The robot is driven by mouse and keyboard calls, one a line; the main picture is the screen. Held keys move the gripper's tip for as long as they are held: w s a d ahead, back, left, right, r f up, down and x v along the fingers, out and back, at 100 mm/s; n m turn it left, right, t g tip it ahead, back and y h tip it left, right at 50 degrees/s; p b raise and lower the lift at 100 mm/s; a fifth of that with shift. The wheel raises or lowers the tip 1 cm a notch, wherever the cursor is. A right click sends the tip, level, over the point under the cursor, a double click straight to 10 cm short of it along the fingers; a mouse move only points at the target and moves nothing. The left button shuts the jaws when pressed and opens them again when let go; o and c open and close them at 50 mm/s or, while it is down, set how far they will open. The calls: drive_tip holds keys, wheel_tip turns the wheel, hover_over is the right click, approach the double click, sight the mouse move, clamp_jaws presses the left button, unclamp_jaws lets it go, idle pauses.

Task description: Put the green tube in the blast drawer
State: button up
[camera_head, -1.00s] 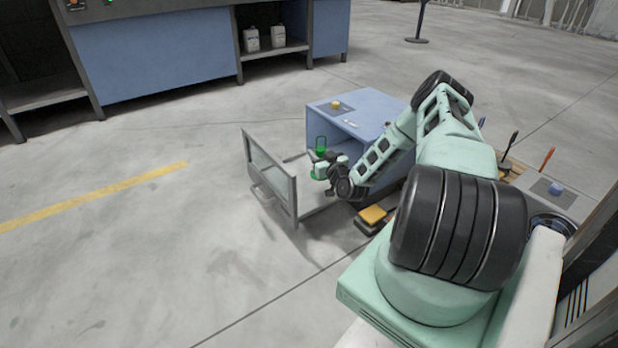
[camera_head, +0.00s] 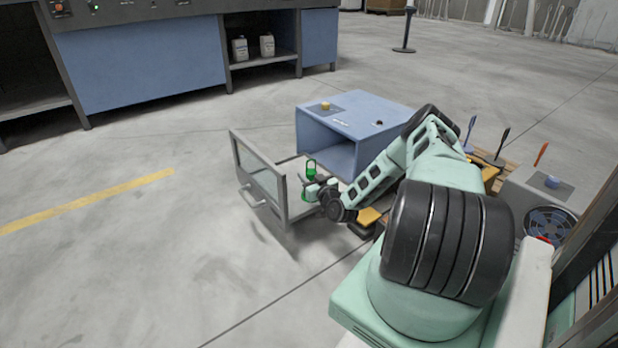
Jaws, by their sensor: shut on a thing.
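The green tube (camera_head: 311,168) stands roughly upright, with a loop-like top and a green lower part showing below my fingers. My gripper (camera_head: 312,184) is shut on it; the fingers are small and partly hidden by my wrist. The blast drawer (camera_head: 262,172) is pulled out to the left from the blue box (camera_head: 352,120). It has a grey frame, a clear front pane and a handle. The tube and gripper appear within the outline of the open drawer, behind its front panel. I cannot tell whether the tube touches the drawer floor.
A yellow-topped block (camera_head: 369,216) sits on the floor beside the drawer, partly behind my arm. A grey unit with a fan (camera_head: 550,222) and upright-handled tools stand at right. A blue workbench (camera_head: 140,55) is at the back left. The floor left of the drawer is clear.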

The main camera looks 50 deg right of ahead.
drive_tip(key=o, duration=1.1)
drive_tip(key=shift+o, duration=0.2)
drive_tip(key=shift+r, duration=0.1)
drive_tip(key=shift+s+a+r+p, duration=0.15)
drive_tip(key=shift+s+p, duration=0.15)
drive_tip(key=shift+p, duration=0.2)
drive_tip(key=p+v, duration=0.6)
drive_tip(key=v, duration=0.5)
drive_tip(key=shift+s, duration=0.15)
